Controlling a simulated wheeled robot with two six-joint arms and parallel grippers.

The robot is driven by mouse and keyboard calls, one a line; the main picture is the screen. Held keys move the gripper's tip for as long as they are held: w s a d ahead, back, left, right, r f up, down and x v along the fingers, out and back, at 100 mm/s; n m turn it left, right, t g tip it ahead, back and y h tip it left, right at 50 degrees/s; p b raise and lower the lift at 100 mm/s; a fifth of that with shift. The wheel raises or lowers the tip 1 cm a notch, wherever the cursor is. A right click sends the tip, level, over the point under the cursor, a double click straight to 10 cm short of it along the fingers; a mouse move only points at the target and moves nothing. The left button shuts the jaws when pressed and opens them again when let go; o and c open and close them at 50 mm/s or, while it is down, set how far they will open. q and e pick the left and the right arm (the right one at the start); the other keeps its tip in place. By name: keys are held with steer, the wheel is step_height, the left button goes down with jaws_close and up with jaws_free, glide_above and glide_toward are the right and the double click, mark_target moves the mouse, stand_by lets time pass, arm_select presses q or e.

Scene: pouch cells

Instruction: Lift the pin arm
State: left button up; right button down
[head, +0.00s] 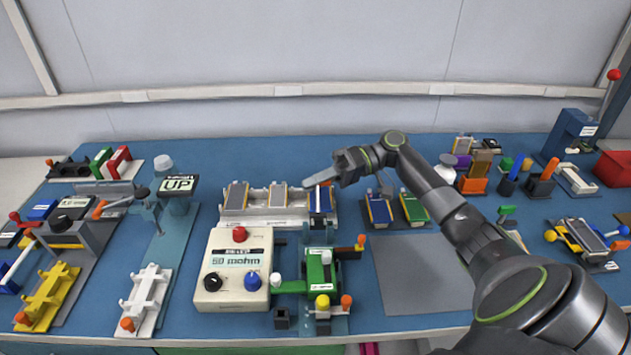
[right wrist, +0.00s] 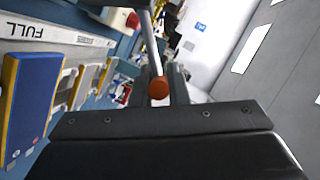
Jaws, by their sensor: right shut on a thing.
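My right gripper (head: 340,178) is over the right end of the cell rack in the head view. In the right wrist view its two dark fingers (right wrist: 161,90) are shut on an orange knob (right wrist: 158,88). The knob is on the end of a grey bar, which I take to be the pin arm (right wrist: 151,45); it runs away from the gripper. In the head view a light grey bar (head: 318,179) sticks out left from the gripper, above the rack. Where its other end joins is hard to tell. My left gripper is not in view.
The white rack (head: 262,221) with several pouch cells stands below the gripper. A cream meter box (head: 232,285) and a green fixture (head: 320,270) stand in front. Blue and green cells (head: 378,210) lie to the right. A grey mat (head: 415,275) is bare.

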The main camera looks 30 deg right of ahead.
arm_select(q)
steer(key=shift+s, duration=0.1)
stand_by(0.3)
arm_select(e)
steer(key=c, duration=1.4)
jaws_free()
steer(key=shift+w+f, duration=0.1)
steer(key=shift+d, duration=0.15)
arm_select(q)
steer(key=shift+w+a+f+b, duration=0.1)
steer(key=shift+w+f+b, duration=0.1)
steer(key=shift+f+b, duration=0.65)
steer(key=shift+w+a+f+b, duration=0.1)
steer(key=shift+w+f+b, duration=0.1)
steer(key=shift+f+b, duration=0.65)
arm_select(e)
steer(key=v, duration=1.7)
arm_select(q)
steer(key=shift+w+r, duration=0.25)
arm_select(e)
steer(key=shift+d, duration=0.1)
